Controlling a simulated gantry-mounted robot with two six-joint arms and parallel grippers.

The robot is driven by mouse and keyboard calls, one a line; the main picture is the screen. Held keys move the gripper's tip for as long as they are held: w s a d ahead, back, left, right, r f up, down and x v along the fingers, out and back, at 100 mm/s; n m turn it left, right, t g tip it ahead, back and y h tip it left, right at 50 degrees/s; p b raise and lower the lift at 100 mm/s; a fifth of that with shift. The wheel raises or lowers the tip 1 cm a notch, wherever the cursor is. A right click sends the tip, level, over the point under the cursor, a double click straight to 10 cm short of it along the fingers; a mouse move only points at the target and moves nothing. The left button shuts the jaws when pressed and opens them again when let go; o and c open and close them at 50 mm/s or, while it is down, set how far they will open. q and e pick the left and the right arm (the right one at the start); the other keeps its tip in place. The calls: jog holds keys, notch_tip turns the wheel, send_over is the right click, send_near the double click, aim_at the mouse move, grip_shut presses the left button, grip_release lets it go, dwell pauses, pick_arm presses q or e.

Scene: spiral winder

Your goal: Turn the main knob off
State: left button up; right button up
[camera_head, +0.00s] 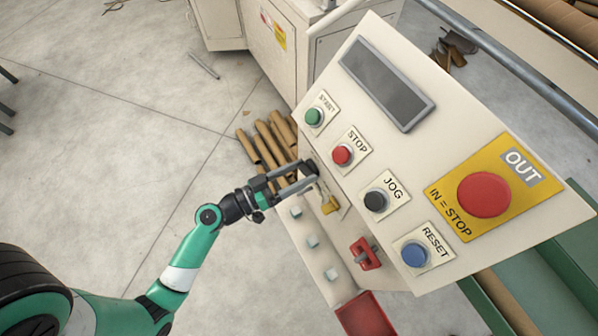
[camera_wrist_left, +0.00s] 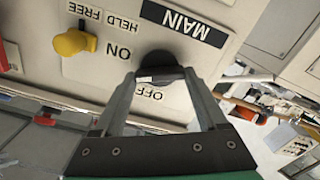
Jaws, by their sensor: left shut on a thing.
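The main knob (camera_wrist_left: 170,60) is a round black knob on the pale panel in the left wrist view, under a black MAIN label (camera_wrist_left: 184,22). That view shows the panel upside down. ON is printed to the knob's left and OFF just below it. My left gripper (camera_wrist_left: 160,76) is shut on the knob's grip bar, with one fingertip at each end of the visible bar. In the head view my left gripper (camera_head: 308,171) reaches the left side of the control panel and mostly hides the knob. Which label the knob points at is unclear. My right gripper is not in view.
The control panel (camera_head: 330,100) carries green, red, black and blue buttons and a large red stop button (camera_head: 484,194). A yellow knob (camera_head: 330,205) and a red switch (camera_head: 365,253) sit close to my left gripper. Brown tubes (camera_head: 265,143) lie behind. Open floor is at left.

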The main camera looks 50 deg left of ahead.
pick_arm(q)
jog(key=n, duration=0.2)
jog(key=shift+n, duration=0.4)
jog(key=n, duration=0.3)
jog(key=shift+a+n+p, duration=0.1)
jog(key=shift+n+p, duration=0.2)
jog(key=n, duration=0.3)
jog(key=shift+n+p, duration=0.3)
jog(key=shift+p, duration=0.05)
jog(key=shift+f+n+p, duration=0.15)
jog(key=shift+n+p, duration=0.15)
jog(key=shift+n, duration=1.2)
jog(key=o, duration=1.3)
jog(key=shift+w, duration=0.1)
